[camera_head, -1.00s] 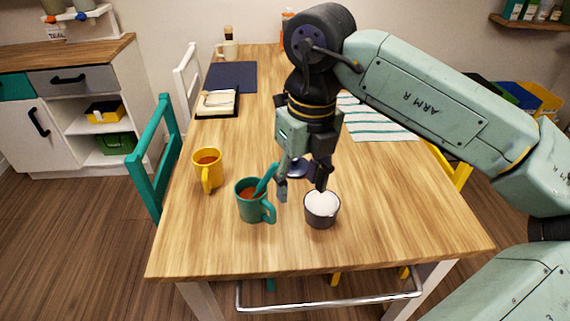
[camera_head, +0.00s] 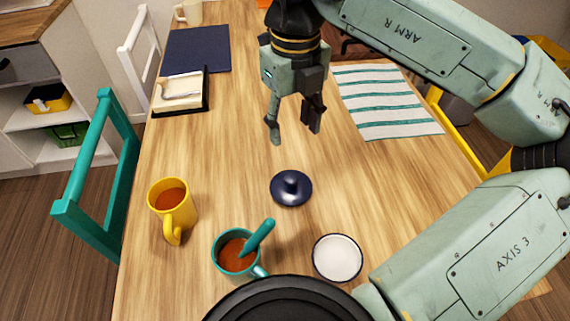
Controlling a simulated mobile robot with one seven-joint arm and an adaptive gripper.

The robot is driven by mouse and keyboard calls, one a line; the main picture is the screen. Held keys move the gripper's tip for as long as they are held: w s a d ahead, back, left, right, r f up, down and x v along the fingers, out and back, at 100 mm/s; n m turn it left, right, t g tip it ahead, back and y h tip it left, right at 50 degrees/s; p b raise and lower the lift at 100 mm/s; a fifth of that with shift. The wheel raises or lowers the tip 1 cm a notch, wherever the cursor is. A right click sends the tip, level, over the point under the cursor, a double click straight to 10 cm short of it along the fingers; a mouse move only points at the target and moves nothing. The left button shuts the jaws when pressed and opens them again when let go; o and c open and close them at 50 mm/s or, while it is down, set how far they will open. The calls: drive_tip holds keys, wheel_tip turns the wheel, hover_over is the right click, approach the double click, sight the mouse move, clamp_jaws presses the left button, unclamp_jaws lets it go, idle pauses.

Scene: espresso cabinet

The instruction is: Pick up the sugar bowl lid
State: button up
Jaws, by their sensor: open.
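The sugar bowl lid (camera_head: 291,188) is a dark blue disc with a round knob. It lies on the wooden table by itself, knob up. The sugar bowl (camera_head: 337,259) stands in front of it to the right, uncovered and filled with white sugar. My gripper (camera_head: 293,137) is open and empty, pointing down. In the picture it shows above the lid, apart from it. Its exact height over the table is hard to tell.
A teal mug (camera_head: 238,253) with a spoon stands front left of the lid, and a yellow mug (camera_head: 172,207) further left. A striped cloth (camera_head: 386,101) lies at right, a dark mat (camera_head: 196,50) and a tray (camera_head: 181,91) at back left. The table around the lid is clear.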

wheel_tip(320, 180, down, 7)
drive_tip(key=b, duration=0.5)
hover_over(291, 178)
drive_tip(key=f, duration=0.3)
drive_tip(key=f+p, duration=0.1)
drive_tip(key=f, duration=0.1)
drive_tip(key=shift+s+f, duration=0.2)
drive_tip(key=shift+s, duration=0.2)
drive_tip(key=shift+w+f+p, duration=0.2)
drive_tip(key=shift+f+p, duration=0.15)
drive_tip(key=shift+f, duration=1)
drive_tip(key=shift+w+f+p, duration=0.15)
drive_tip(key=shift+f+p, duration=0.15)
drive_tip(key=shift+f, duration=1)
drive_tip(key=shift+c, duration=0.6)
clamp_jaws()
